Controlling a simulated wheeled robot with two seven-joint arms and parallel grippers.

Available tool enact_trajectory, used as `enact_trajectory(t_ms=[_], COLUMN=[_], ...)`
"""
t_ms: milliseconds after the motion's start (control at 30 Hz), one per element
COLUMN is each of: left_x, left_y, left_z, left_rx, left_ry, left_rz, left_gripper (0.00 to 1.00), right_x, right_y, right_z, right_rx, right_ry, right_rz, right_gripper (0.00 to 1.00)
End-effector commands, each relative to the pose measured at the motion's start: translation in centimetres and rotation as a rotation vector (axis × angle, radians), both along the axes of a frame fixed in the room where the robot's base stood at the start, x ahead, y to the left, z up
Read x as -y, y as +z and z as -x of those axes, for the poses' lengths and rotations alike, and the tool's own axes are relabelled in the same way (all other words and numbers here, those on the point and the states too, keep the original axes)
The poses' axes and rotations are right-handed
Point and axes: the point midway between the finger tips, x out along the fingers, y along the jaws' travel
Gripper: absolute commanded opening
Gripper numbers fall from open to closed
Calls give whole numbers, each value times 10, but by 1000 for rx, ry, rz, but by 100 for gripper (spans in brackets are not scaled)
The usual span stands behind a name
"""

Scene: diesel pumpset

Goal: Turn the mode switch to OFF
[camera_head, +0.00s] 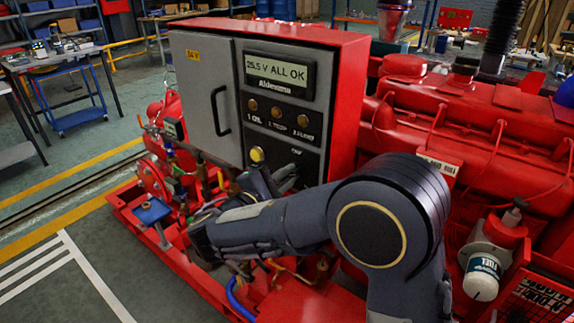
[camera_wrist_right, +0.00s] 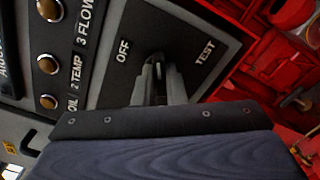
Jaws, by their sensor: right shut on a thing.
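The mode switch sits on the dark lower plate (camera_wrist_right: 190,22) of the control panel, between the printed words OFF (camera_wrist_right: 123,50) and TEST (camera_wrist_right: 205,52) in the right wrist view. My right gripper (camera_wrist_right: 158,75) is shut on the switch. Its fingers cover most of the knob, so I cannot tell which position the switch points to. In the head view my right gripper (camera_head: 277,180) reaches up to the lower part of the panel, and the switch is hidden behind it. My left gripper is not in view.
The red and grey control cabinet (camera_head: 345,85) has a display (camera_head: 277,72) reading "25.5 V ALL OK", several round lamps and a yellow button (camera_head: 257,154). A red engine (camera_head: 480,135) stands to the right. Pipes and a red base frame lie below. Open floor is at the left.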

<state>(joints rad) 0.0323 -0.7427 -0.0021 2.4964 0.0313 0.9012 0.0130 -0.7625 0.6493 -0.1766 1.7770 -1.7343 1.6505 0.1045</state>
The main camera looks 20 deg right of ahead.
Motion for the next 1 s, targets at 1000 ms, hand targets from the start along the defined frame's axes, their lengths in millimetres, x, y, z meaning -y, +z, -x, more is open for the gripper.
enact_trajectory(t_ms=[1000], left_x=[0], left_y=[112], left_z=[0], left_rx=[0], left_ry=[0], left_rz=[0], left_gripper=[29], right_x=[0], right_y=[2], right_z=[0], right_rx=[-699], right_ry=[1], right_rz=[545], right_gripper=[0])
